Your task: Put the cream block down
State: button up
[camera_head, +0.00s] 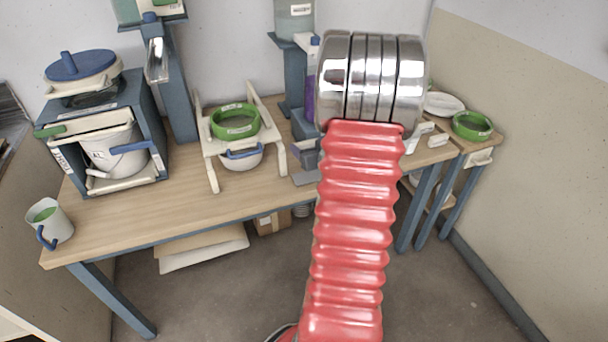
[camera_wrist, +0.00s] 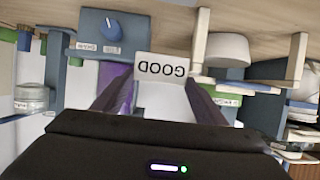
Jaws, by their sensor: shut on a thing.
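In the wrist view my gripper (camera_wrist: 160,88) is shut on a cream block (camera_wrist: 163,67), with one dark finger at each side of it. The block's face carries the word GOOD, which reads upside down in this view. Its lower part runs down between the fingers toward the gripper body. Whether the block touches any surface cannot be told. In the head view my red arm and its metal joint cover the middle, and my gripper and the held block cannot be made out there.
A wooden bench (camera_head: 165,215) bears a blue stand with a white bucket (camera_head: 112,152), a mug (camera_head: 50,222) and a cream rack (camera_head: 209,165) with a green ring (camera_head: 235,121) over a bowl. Another green ring (camera_head: 472,125) lies at right. The bench's front middle is bare.

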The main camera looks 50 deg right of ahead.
jog(key=shift+s+d, duration=0.1)
jog(key=shift+d, duration=0.15)
jog(key=shift+f, duration=0.1)
send_over(308, 177)
jog(key=s, duration=0.2)
jog(key=shift+w+a+f, duration=0.1)
jog(key=shift+a+f, duration=0.05)
jog(key=shift+f, duration=0.8)
jog(key=shift+w+a+f, duration=0.1)
jog(key=shift+a+f, duration=0.05)
jog(key=shift+f, duration=0.8)
jog(key=shift+a+f, duration=0.15)
jog(key=shift+f, duration=0.8)
jog(key=shift+f, duration=2.1)
jog(key=shift+f, duration=0.1)
jog(key=o, duration=1)
jog(key=shift+o, duration=0.2)
jog(key=shift+s, duration=0.1)
